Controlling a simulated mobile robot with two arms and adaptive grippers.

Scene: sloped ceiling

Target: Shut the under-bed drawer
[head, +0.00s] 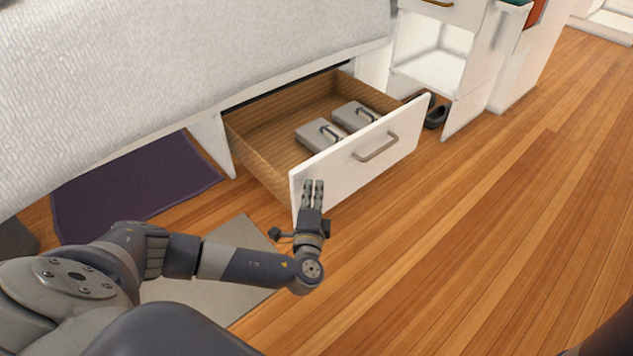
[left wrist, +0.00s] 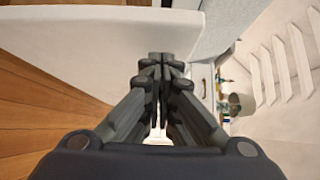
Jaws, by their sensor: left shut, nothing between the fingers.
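The under-bed drawer (head: 360,160) is pulled well out from under the bed. It has a white front panel, a wooden inside and a metal bar handle (head: 375,147). Two grey boxes with handles (head: 320,134) lie inside it. My left gripper (head: 314,183) is shut and empty, at the left end of the drawer front, left of the handle. In the left wrist view the shut fingers (left wrist: 161,62) point toward the edge of the white front panel (left wrist: 100,45). I cannot tell whether they touch it. My right gripper is not in view.
The bed (head: 180,70) stands above the drawer. A dark purple mat (head: 130,185) and a pale mat (head: 235,250) lie on the floor at left. A white shelf unit (head: 435,70) and dark shoes (head: 436,114) are beyond the drawer.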

